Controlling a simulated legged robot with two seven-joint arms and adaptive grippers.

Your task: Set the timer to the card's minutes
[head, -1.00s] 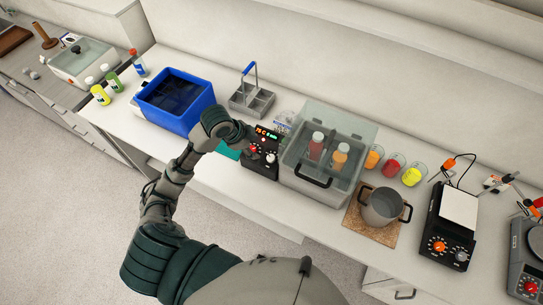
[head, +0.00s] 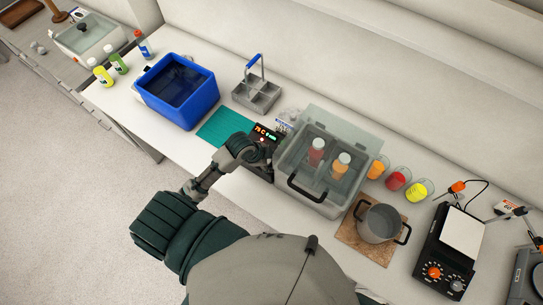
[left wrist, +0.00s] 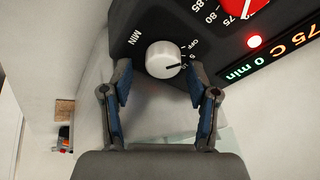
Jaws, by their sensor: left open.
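The black controller (head: 266,131) stands left of the clear-lidded bath, its lit display showing 75 C. In the left wrist view its display (left wrist: 270,60) reads 75 C and 0 min. The white timer knob (left wrist: 166,59), beside the MIN label, has a dark pointer line; OFF is printed near it, and the other marks are too small to read surely. My left gripper (left wrist: 160,76) is open, its fingers on either side of the knob and just short of it. A small card (head: 284,125) stands behind the controller; its writing is unreadable. My right gripper is out of view.
The bath (head: 318,199) holds bottles. A pot (head: 379,224) on a cork board (head: 349,238) stands right of it, with several juice cups (head: 397,180) behind. A teal mat (head: 221,126), blue bin (head: 204,105) and grey caddy (head: 257,97) lie leftward.

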